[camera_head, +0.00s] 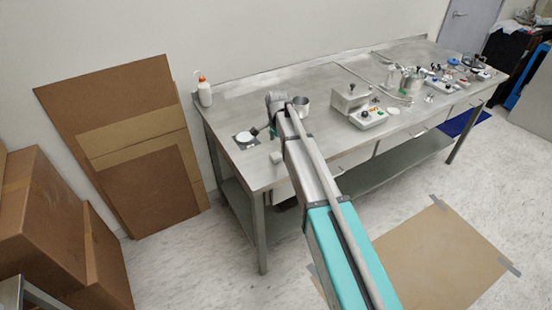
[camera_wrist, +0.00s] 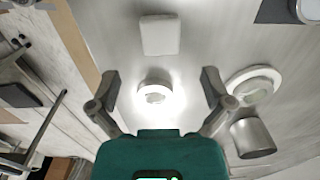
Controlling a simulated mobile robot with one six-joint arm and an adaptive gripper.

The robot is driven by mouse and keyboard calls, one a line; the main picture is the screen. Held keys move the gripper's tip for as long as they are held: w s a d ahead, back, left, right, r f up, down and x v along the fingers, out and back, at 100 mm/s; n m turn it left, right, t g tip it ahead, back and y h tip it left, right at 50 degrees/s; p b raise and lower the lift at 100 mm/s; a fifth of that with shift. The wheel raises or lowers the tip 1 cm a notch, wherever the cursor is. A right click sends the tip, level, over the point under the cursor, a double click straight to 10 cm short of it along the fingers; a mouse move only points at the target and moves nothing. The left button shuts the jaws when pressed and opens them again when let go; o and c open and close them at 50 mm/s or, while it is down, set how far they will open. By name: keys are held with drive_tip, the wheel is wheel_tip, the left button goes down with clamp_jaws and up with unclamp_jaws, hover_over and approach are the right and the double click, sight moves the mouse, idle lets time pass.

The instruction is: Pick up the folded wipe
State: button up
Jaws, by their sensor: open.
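The folded wipe, a flat whitish rectangle (camera_wrist: 159,36), lies on the steel table at the top middle of the wrist view, beyond my fingertips. A small pale block at the table's front edge in the head view (camera_head: 276,157) appears to be the same wipe. My gripper (camera_wrist: 160,84) is open and empty, its two fingers spread above the table. A small white ring-shaped part (camera_wrist: 155,93) shows between the fingers, apart from the wipe. In the head view my arm hides part of the table around the gripper.
A white flanged ring (camera_wrist: 253,83) and a steel cylinder (camera_wrist: 254,138) stand right of my fingers. A dark plate with a white dish (camera_head: 245,137) lies near the wipe. A bottle (camera_head: 204,92) stands at the back left. A metal control box (camera_head: 349,97) is farther right.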

sight(277, 155)
drive_tip(key=shift+f, duration=0.1)
drive_tip(key=shift+w+f+b, duration=0.1)
drive_tip(key=shift+f+b, duration=2.45)
drive_tip(key=shift+b, duration=0.05)
drive_tip(key=c, duration=1)
drive_tip(key=shift+r, duration=0.2)
